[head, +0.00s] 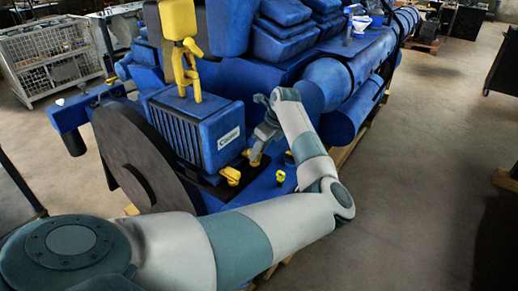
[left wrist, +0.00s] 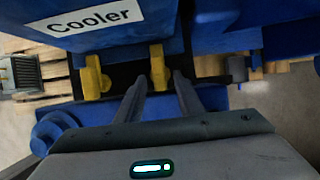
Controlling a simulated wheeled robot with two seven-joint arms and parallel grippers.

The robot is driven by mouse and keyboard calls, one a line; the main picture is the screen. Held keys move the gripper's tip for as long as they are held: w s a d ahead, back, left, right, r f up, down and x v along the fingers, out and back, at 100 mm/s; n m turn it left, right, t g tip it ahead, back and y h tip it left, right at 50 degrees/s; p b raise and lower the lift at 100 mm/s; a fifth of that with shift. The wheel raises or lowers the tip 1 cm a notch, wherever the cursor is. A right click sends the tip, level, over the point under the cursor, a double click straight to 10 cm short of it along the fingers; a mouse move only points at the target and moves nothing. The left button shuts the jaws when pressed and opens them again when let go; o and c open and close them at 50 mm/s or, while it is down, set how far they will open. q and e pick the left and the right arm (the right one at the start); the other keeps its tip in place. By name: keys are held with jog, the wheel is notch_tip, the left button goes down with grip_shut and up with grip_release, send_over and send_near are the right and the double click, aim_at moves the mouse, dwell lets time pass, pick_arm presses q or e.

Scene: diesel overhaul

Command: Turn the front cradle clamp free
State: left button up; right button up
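The blue cooler (head: 205,132) with its "Cooler" label sits in a dark cradle on the blue engine; its lower edge also shows in the left wrist view (left wrist: 190,12). Two yellow clamps stand at its base. One clamp (head: 229,175) is at the cooler's near corner and shows on the left in the left wrist view (left wrist: 94,78). The other clamp (left wrist: 158,68) appears between my left fingertips, with gaps visible on both sides. My left gripper (left wrist: 161,78) is open and reaches down beside the cooler. I cannot tell which clamp is the front one. My right gripper is not in view.
A yellow hook-like lifting part (head: 183,62) stands over the cooler. A large dark disc (head: 135,160) is on its left. Another small yellow fitting (head: 280,176) is beside my left forearm. A mesh cage (head: 50,58) stands back left.

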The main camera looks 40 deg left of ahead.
pick_arm(q)
grip_shut()
